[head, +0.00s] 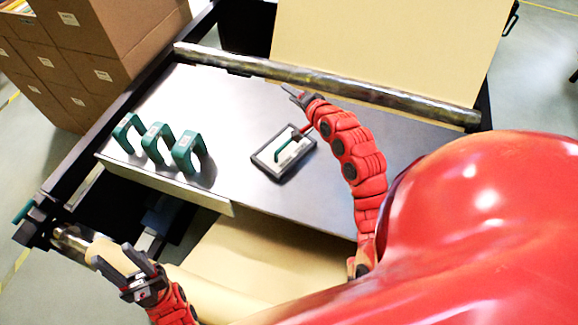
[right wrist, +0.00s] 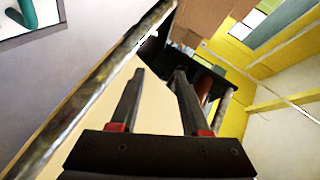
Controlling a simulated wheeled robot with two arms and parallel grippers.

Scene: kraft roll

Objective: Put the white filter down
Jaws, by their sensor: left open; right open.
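A dark-framed flat piece with a white face (head: 297,157) lies on the grey table, and a green handle-like part is on it. It may be the white filter, but I cannot tell for sure. Part of a white face with a green piece also shows at the top left of the right wrist view (right wrist: 14,24). My right gripper (head: 296,94) is open and empty beside the long metal bar, beyond the framed piece and apart from it. Its open fingers also show in the right wrist view (right wrist: 157,82). My left gripper (head: 140,262) is open at the lower left, by the kraft roll.
Several green U-shaped pieces stand at the table's left, one of them here (head: 187,152). The metal bar (head: 320,82) runs along the table's far edge. Brown boxes (head: 90,50) stand at the top left. The kraft roll (head: 215,297) lies at the front. The grey tabletop (head: 235,110) has free room.

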